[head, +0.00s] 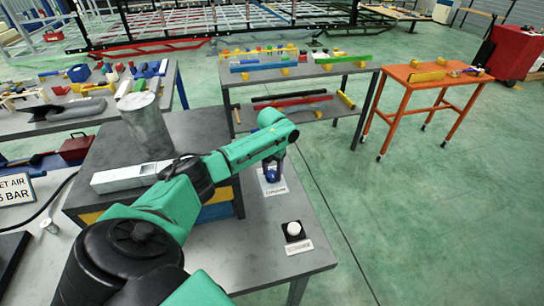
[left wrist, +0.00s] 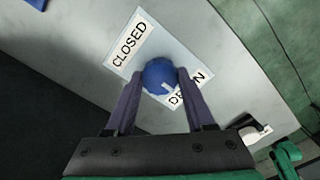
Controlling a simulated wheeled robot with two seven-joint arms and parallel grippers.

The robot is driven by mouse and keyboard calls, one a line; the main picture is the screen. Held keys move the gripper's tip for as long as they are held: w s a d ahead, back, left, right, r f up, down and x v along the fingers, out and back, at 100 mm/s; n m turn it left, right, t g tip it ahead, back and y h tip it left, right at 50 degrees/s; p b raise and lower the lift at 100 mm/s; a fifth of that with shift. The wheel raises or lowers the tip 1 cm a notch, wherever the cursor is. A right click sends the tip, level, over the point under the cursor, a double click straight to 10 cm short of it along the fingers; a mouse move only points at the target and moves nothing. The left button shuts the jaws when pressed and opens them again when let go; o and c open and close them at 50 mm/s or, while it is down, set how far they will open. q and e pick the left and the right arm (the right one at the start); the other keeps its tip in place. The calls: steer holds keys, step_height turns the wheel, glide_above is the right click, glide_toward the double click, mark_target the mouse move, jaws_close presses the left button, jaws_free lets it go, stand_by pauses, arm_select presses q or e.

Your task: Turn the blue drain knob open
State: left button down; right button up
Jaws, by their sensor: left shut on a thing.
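The blue drain knob (left wrist: 158,74) sits on a pale plate (left wrist: 178,50) on the grey bench. The plate bears a "CLOSED" label (left wrist: 130,45) and a second label (left wrist: 188,92), partly hidden by a finger. My left gripper (left wrist: 157,80) is shut on the knob, one finger on each side. A small pale mark shows on the knob's near side. In the head view my left arm reaches over the bench, and the knob (head: 271,174) shows below its wrist. My right gripper is in neither view.
A white push button (head: 293,229) on a black base stands nearer on the bench. A raised grey box holds a metal cylinder (head: 146,125) and a pale bar (head: 130,177) beside my arm. Open green floor lies to the right.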

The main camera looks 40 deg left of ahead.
mark_target(272, 173)
arm_select(q)
steer(key=shift+w+r, duration=0.1)
steer(key=shift+r, duration=0.05)
steer(key=c, duration=0.5)
jaws_free()
steer(key=shift+o, duration=1.2)
step_height(272, 173, up, 14)
steer(key=b, duration=0.2)
steer(key=shift+r+b, duration=0.25)
steer(key=shift+b, duration=0.1)
